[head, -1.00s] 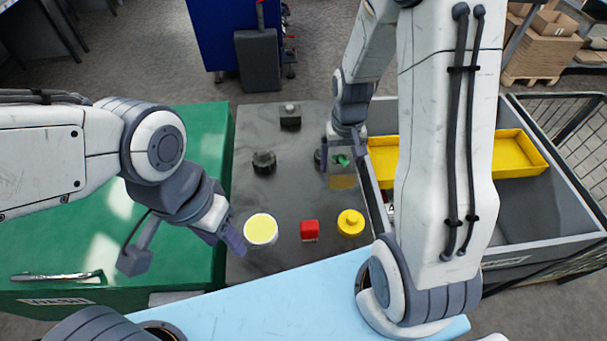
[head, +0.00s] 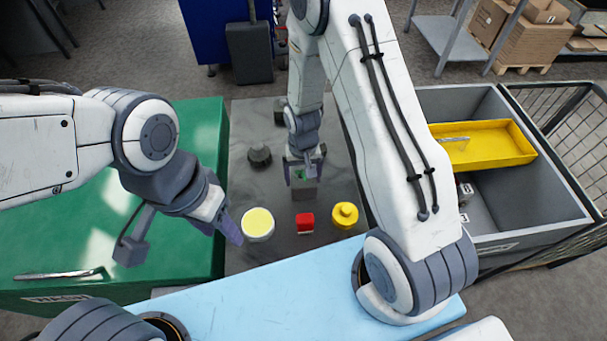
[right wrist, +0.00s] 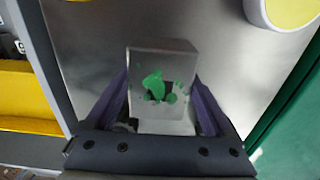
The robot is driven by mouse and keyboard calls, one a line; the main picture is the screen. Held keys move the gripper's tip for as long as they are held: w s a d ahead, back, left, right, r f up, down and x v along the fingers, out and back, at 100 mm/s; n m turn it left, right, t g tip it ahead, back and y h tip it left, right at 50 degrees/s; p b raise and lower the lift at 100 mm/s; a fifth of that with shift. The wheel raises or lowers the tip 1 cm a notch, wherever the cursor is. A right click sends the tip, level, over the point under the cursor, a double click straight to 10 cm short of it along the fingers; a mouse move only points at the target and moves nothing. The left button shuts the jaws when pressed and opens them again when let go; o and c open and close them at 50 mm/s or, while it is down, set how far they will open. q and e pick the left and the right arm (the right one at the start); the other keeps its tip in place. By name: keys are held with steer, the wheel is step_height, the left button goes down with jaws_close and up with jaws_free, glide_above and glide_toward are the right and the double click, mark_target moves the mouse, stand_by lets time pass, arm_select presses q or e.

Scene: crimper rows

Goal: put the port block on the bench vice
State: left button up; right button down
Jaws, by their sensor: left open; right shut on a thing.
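The port block is a grey, shiny block with green marks and dark openings on its face, seen in the right wrist view (right wrist: 162,88) and in the head view (head: 304,191). My right gripper (head: 303,174) is shut on it, with a purple finger on each side, above the grey worktop. Whether the block touches the worktop cannot be told. My left gripper (head: 232,232) is open and empty, left of a white, yellow-topped round thing. I cannot clearly make out a bench vice; small dark fixtures stand at the back of the worktop, partly hidden by my right arm.
On the grey worktop (head: 245,195) are the yellow-topped round thing (head: 258,224), a red block (head: 305,223), a yellow knob (head: 345,215) and a dark knob (head: 260,155). A green table (head: 150,240) is left. A grey bin with a yellow tray (head: 490,150) is right.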

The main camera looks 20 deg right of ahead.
steer(key=shift+f, duration=0.15)
jaws_free()
